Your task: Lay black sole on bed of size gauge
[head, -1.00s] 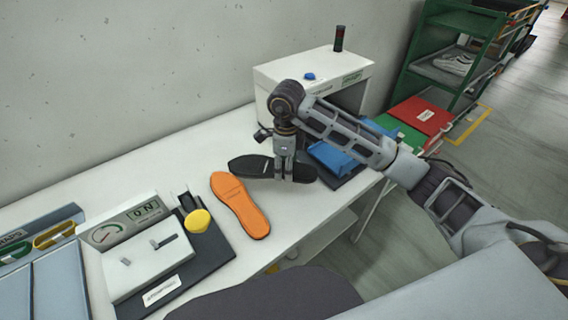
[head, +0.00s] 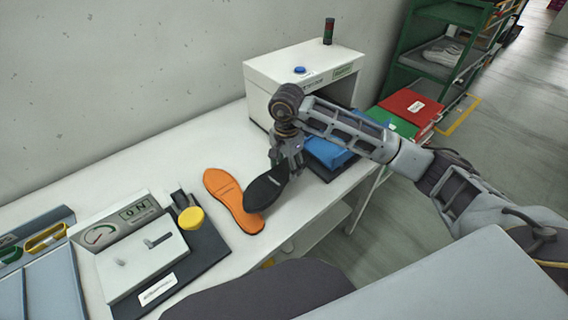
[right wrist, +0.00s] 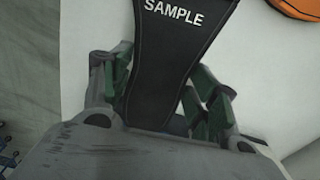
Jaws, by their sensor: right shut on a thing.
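The black sole (head: 262,190) is in my right gripper (head: 288,168), held by one end and slanting down to the left in the head view. It overlaps the orange sole (head: 222,189) in the picture; I cannot tell whether they touch. In the right wrist view the black sole (right wrist: 172,55), marked "SAMPLE", runs between the green-padded fingers of the right gripper (right wrist: 160,88). A white device with a dial and display (head: 137,260) stands on a black base at the left; I cannot tell whether it is the size gauge. My left gripper is not in view.
A yellow knob (head: 190,218) stands on the device's base. A blue-grey panelled unit (head: 40,285) lies at the far left. A white box (head: 262,85) with blue items (head: 325,152) stands behind my right gripper. The white table (head: 130,165) is clear along the wall.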

